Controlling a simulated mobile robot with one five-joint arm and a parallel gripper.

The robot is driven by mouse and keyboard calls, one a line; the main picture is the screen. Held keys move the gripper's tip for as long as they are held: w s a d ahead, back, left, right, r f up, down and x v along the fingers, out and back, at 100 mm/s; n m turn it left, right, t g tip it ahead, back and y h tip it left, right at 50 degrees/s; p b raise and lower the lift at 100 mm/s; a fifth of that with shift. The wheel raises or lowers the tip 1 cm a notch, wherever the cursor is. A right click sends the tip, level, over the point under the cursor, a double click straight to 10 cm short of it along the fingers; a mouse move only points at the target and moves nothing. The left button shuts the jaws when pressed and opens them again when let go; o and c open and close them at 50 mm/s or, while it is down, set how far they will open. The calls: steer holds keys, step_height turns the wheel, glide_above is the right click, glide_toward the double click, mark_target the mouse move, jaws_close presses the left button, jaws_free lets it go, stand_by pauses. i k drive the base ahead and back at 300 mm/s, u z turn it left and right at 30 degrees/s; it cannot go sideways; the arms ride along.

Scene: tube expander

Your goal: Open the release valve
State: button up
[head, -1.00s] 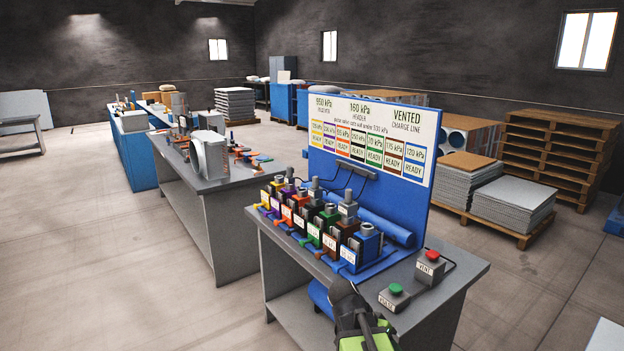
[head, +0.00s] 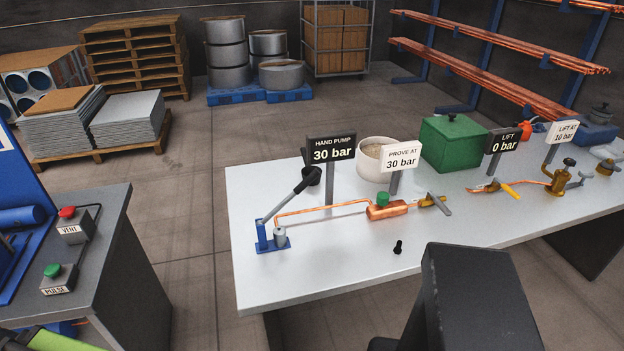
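A hand pump with a blue base (head: 272,244) and a dark lever (head: 293,193) stands at the left of the white table; its sign (head: 333,150) reads 30 bar. A copper pipe runs from it to a copper block (head: 387,211) with a green knob (head: 382,199). A fitting with a yellow and grey handle (head: 434,204) is at the block's right. A small black knob-like piece (head: 398,247) is on the tabletop in front. No label marks a release valve, so I cannot tell which part it is. My gripper's fingers are not visible.
The white table (head: 330,278) also carries a beige pot (head: 376,160), a green box (head: 452,144) and a lift rig (head: 560,180). A large dark block (head: 470,305) covers part of the front edge. The grey bench (head: 100,258) is at left, with clear floor between.

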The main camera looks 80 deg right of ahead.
mark_target(437, 201)
steer(key=z, duration=1.05)
steer(key=k, duration=1.15)
steer(key=z, duration=2.25)
steer(key=k, duration=0.65)
steer(key=u, duration=0.25)
steer(key=i, duration=1.15)
steer(key=z, duration=0.05)
